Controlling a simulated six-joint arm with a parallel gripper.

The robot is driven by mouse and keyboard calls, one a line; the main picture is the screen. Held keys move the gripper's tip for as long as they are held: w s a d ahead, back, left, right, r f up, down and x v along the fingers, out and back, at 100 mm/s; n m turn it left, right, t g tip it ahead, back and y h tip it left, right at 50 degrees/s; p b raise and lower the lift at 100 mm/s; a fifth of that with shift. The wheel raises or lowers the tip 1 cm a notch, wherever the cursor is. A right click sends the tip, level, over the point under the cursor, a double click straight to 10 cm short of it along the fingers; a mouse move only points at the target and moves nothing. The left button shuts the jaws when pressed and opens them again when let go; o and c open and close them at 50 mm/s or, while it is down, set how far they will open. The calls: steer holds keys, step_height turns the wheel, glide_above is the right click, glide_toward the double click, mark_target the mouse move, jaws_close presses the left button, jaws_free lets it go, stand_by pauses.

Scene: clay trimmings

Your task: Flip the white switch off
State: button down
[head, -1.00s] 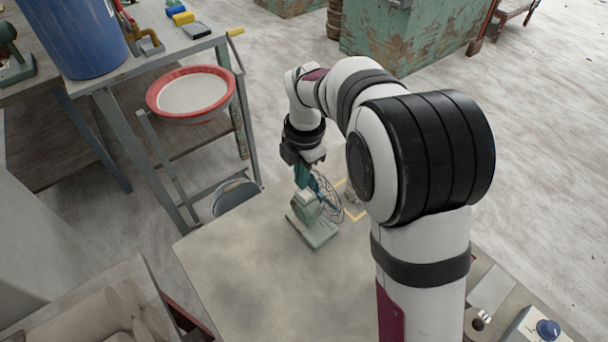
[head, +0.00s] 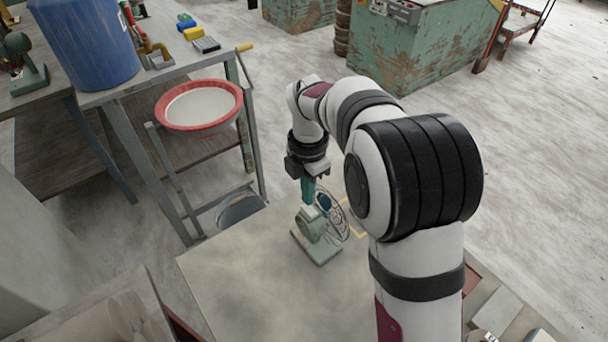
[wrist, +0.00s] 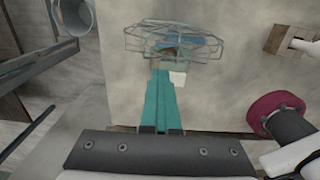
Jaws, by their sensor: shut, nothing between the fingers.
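A pale green desk fan (head: 316,238) with a round wire cage stands on the table; its cage (wrist: 150,42) also shows in the wrist view. My gripper (head: 309,202) points down at the fan, its teal fingers right beside or over the fan's head. In the wrist view my gripper (wrist: 160,75) is shut and empty, with its tips close to the cage. A small white piece (wrist: 177,79) shows just right of the fingertips; I cannot tell whether it is the switch. The head view shows no clear white switch, and my fingers hide part of the fan.
The grey table (head: 240,290) is clear left of and in front of the fan. Beyond its left edge stands a metal-framed bench with a red-rimmed basin (head: 198,104) and a blue bin (head: 85,45). A green cabinet (head: 425,50) stands farther back.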

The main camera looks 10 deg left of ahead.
step_height(320, 180, up, 13)
steer(key=w+a, duration=0.2)
steer(key=s+d+r+m, duration=0.2)
steer(key=s+d+m, duration=0.4)
steer(key=m, duration=0.2)
steer(key=s+d+f+m, duration=0.3)
steer(key=s+m, duration=0.5)
steer(key=s+d+f+m+y, duration=0.1)
steer(key=s+d+f+m, duration=0.1)
steer(key=s+m, duration=0.6)
steer(key=s+d+f+m, duration=0.3)
steer(key=s+f+m, duration=0.1)
steer(key=s+m, duration=0.4)
steer(key=shift+d+f+m+y, duration=0.2)
steer(key=shift+d+m+y, duration=0.1)
steer(key=shift+d+y, duration=0.1)
